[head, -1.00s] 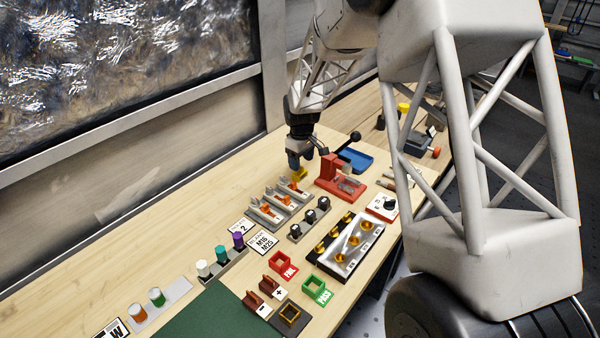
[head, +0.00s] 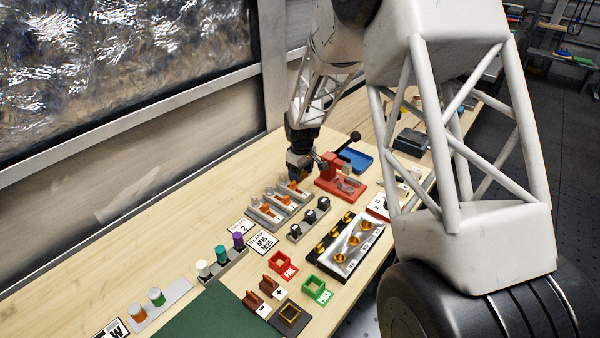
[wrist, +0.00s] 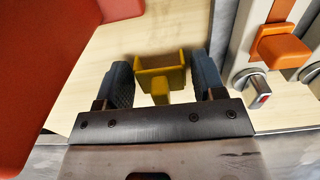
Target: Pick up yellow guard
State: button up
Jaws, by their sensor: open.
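The yellow guard (wrist: 152,79) is a small open box shape with a stub pointing towards my wrist. In the wrist view it sits between the two blue-grey fingers of my gripper (wrist: 160,66), with a visible gap on each side. My gripper is open, around the guard but not closed on it. In the head view my gripper (head: 299,174) is low over the bench beside the red press, and its fingers and the arm mostly hide the guard.
The red press (head: 340,182) stands close to the right of my gripper, and fills the left of the wrist view. Grey holders with orange levers (head: 280,203) are just in front; one orange lever (wrist: 283,48) is near the right finger. A blue tray (head: 356,160) lies behind.

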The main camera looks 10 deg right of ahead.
dwell(0.4)
jog(key=c, duration=0.7)
jog(key=shift+r, duration=0.1)
jog(key=shift+r, duration=4.9)
